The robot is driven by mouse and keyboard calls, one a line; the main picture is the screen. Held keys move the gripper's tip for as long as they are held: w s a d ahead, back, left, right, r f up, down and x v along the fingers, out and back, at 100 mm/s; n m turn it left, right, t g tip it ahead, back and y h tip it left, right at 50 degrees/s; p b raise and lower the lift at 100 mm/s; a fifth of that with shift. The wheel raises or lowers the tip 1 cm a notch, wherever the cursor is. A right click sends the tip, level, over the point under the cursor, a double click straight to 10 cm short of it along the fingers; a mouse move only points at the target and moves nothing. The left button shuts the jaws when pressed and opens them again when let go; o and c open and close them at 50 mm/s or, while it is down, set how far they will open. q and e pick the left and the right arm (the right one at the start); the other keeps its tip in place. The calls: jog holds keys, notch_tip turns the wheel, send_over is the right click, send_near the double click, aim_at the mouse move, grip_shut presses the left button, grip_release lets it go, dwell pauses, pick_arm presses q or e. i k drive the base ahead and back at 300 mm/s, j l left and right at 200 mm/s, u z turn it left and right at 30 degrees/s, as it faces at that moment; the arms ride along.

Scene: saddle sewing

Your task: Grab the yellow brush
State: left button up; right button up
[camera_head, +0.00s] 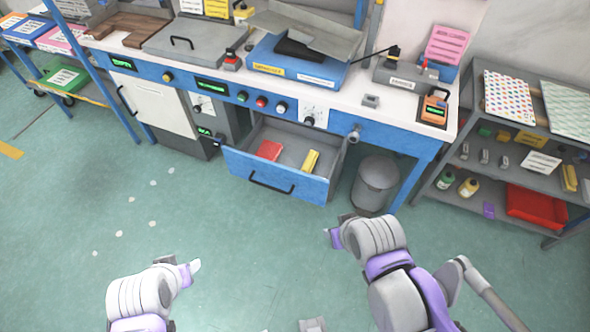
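A narrow yellow item (311,160), possibly the brush, lies in the open blue drawer (280,180) under the workbench. Its bristles cannot be made out. Another upright yellow item (569,178) stands on the middle level of the grey shelf at the right. My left gripper (192,268) is low in the picture, over the floor in front of the drawer and apart from it. My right gripper (333,234) is over the floor, in front and to the right of the drawer. Neither visibly touches anything. Their finger gaps are not clear.
A red item (269,150) lies in the drawer, left of the yellow item. A grey bin (375,185) stands right of the drawer, below the workbench (400,100). The shelf (470,190) holds bottles and a red tray (537,207).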

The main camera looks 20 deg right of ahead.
aim_at(312, 157)
jog(key=i+j+z, duration=0.1)
jog(key=i, duration=0.45)
jog(key=i+j, duration=0.1)
jog(key=i, duration=0.45)
jog(key=l+z, duration=0.05)
